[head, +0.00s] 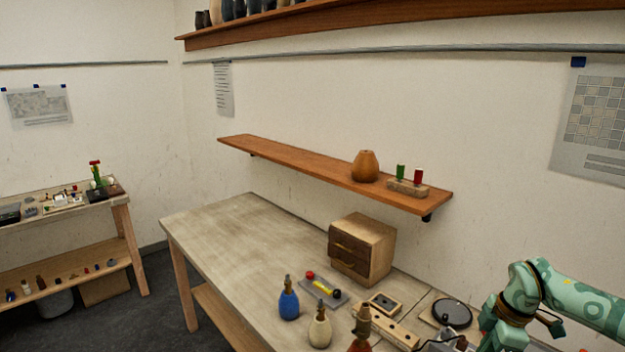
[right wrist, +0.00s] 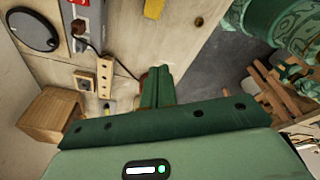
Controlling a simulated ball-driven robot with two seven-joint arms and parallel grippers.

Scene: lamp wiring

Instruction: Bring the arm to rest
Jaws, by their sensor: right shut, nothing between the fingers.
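My right arm (head: 535,295) is green and bent, at the lower right of the head view, above the right end of the workbench. Its fingertips are not clear there. In the right wrist view my right gripper (right wrist: 157,80) shows its two green fingers together, with nothing between them. The workbench (head: 225,225) lies below and beyond them. My left gripper is in neither view.
A wooden drawer box (head: 362,250), a blue bottle (head: 289,304), a cream bottle (head: 320,330), a grey tray (head: 338,298) and a black disc (head: 452,314) stand on the workbench. A wall shelf (head: 300,165) runs above it. The bench's left part is clear.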

